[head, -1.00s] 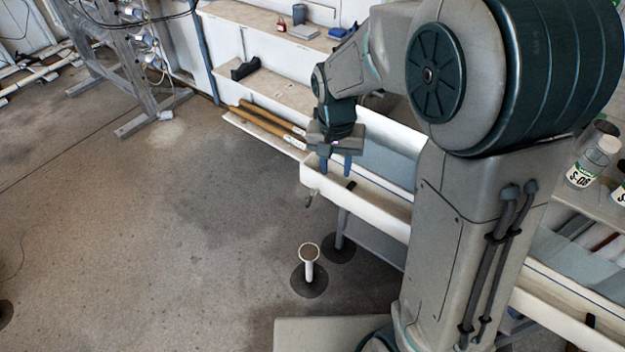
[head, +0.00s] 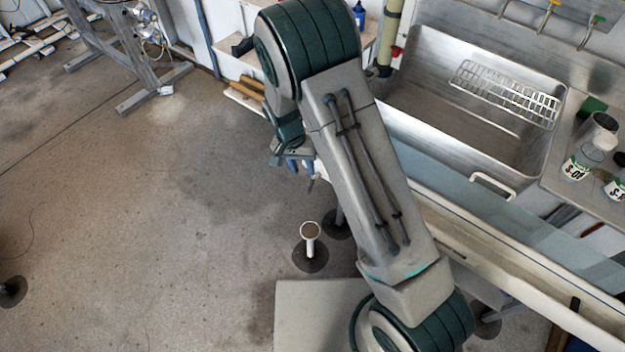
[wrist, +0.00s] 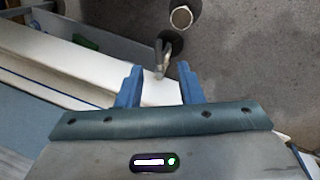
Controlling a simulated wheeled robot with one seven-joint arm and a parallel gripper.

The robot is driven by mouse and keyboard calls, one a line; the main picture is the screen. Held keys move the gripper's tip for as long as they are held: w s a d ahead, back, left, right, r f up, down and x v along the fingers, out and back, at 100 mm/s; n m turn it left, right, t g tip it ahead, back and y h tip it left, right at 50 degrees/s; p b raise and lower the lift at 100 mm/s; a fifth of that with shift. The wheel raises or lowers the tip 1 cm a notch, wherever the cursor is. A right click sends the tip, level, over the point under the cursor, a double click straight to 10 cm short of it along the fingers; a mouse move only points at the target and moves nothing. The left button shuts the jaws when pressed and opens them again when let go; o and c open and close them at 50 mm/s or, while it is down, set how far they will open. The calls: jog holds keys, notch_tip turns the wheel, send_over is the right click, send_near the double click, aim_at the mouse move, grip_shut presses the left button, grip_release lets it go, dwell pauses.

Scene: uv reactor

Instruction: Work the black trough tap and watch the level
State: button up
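My gripper (head: 299,163) hangs at the near-left end of the long white trough (head: 500,255). In the wrist view my gripper (wrist: 158,76) has its two blue fingers apart, with nothing between them. A small greyish tap (wrist: 163,56) shows just beyond the fingertips, at the trough's end; I see no contact. In the head view the tap (head: 312,182) is just below the fingers and looks grey rather than black. My arm hides much of the trough's left end.
A white funnel-topped pipe (head: 310,231) stands on the floor below the tap. A steel sink (head: 460,100) with a wire rack lies behind the trough. Labelled bottles (head: 577,165) stand on the right bench.

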aim_at(310, 185)
jog(key=f, duration=0.2)
jog(key=d+f, duration=0.1)
jog(key=f, duration=0.4)
jog(key=shift+s+d, duration=0.15)
jog(key=shift+d, duration=0.15)
